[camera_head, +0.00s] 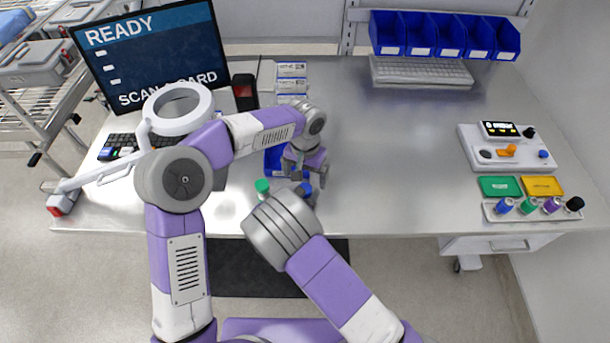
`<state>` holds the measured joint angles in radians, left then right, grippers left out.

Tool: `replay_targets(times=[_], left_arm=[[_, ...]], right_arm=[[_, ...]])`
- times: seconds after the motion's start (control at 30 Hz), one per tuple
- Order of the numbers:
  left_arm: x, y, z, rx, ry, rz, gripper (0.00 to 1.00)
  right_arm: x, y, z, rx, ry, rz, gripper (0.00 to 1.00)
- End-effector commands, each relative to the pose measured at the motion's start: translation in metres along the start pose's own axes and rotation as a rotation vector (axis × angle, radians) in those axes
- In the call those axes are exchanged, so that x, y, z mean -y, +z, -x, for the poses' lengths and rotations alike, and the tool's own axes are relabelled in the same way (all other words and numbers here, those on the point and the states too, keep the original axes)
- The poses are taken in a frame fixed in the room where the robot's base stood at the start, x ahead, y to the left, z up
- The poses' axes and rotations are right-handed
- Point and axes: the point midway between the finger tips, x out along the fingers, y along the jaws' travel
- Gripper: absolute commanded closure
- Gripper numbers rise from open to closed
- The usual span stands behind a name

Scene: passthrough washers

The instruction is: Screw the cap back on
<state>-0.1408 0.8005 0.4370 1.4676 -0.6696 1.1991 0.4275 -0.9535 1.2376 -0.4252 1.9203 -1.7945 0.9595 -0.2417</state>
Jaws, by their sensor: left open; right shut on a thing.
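A green-capped tube (262,186) shows just past the far edge of my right wrist, near the table's front edge. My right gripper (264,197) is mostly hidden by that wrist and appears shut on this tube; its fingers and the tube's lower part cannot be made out. My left gripper (305,179) points down just to the right of it, with its fingers apart. A small blue thing (305,189) shows at the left fingertips, partly hidden; I cannot tell whether it is a cap or whether the fingers touch it.
A blue tray (273,161) stands behind the grippers, partly hidden. White boxes (291,84) and a black scanner (244,91) stand behind. At the right are a control box (508,148), a green tray (500,187), a yellow tray (541,186) and a rack (530,215) with capped tubes. The table's middle right is clear.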

Motion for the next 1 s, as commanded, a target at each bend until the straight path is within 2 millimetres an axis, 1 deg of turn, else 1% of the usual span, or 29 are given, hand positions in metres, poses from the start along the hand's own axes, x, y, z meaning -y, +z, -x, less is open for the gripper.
replay_targets(times=[0.03,0.3,0.4,0.5,0.6,0.7,0.93,0.97,1.0], left_arm=[[0.000,-0.001,0.010,-0.004,-0.001,0.001,0.01],[0.000,-0.001,0.068,-0.006,-0.001,0.000,0.01],[-0.001,-0.001,0.085,-0.005,-0.001,0.000,0.01],[0.000,-0.001,0.098,-0.003,-0.001,0.001,0.01],[0.000,0.000,0.106,-0.002,0.000,0.000,0.01],[0.000,0.000,0.110,0.000,-0.001,0.000,0.01],[0.000,0.000,0.110,0.000,-0.001,0.000,0.01],[0.000,0.000,0.110,0.000,-0.001,0.000,0.01],[0.000,0.000,0.110,0.000,-0.001,0.000,0.01]], right_arm=[[0.000,0.000,0.000,0.000,0.000,0.000,1.00],[0.000,0.000,0.000,0.000,0.000,0.000,1.00],[0.000,0.000,0.000,0.000,0.000,0.000,1.00],[0.000,0.000,0.000,0.000,0.000,0.000,1.00],[0.000,0.000,0.000,0.000,0.000,0.000,1.00],[0.000,0.000,0.000,0.000,0.000,0.000,1.00],[0.000,0.000,0.000,0.000,0.000,0.000,1.00],[0.000,0.000,0.000,0.000,0.000,0.000,0.59],[0.000,0.000,0.000,0.000,0.000,0.000,0.53]])
